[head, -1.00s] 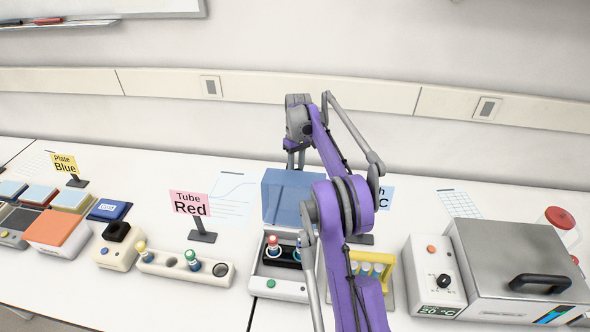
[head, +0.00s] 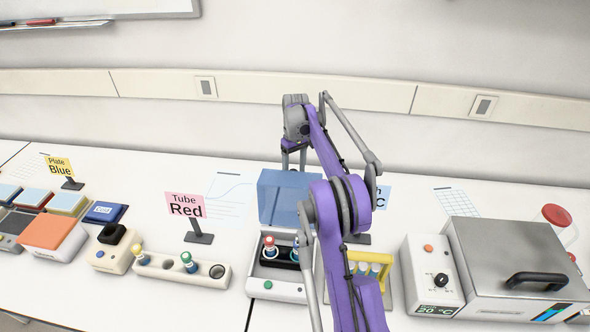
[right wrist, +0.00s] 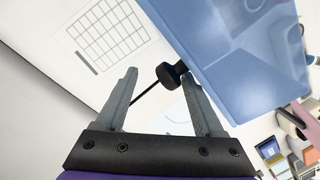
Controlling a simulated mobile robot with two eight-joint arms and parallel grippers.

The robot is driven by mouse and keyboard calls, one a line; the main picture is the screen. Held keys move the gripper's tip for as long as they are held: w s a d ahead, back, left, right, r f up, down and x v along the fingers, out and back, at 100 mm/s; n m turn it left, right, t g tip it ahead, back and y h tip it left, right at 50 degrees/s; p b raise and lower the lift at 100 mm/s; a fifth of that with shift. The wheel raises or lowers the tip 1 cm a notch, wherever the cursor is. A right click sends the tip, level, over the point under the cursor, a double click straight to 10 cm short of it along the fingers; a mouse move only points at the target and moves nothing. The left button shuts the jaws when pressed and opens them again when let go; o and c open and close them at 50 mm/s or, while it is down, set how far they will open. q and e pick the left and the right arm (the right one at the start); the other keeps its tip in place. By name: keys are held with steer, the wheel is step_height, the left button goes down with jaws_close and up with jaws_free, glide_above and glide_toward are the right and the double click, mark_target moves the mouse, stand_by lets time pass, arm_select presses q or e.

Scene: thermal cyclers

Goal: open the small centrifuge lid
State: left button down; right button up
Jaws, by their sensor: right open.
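The small centrifuge (head: 276,287) has a white body with a green button and a dark rotor well. A red-capped tube stands in it, and a second tube is partly hidden by my right arm. Its translucent blue lid (head: 287,195) stands raised at the back of the body. My right gripper (head: 293,160) is behind the top of the lid, with its fingers mostly hidden there. In the right wrist view the open gripper (right wrist: 160,75) has a black knob (right wrist: 170,75) near its right fingertip, beside the lid's edge (right wrist: 240,60). My left gripper is not in view.
A tube rack (head: 182,268) and a "Tube Red" sign (head: 185,206) stand left of the centrifuge. A yellow-handled tube holder (head: 388,270) is close on its right. A steel-lidded bath (head: 510,250) stands farther right. The wall is behind the bench.

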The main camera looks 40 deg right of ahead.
steer(key=shift+a, duration=0.1)
arm_select(q)
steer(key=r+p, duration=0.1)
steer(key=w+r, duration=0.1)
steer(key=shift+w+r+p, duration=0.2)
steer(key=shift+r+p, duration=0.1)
steer(key=shift+p, duration=0.1)
arm_select(e)
step_height(320, 180, up, 11)
steer(key=w+d, duration=0.1)
steer(key=shift+d+f, duration=0.15)
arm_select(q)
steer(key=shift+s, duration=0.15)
arm_select(e)
steer(key=shift+s+f, duration=0.1)
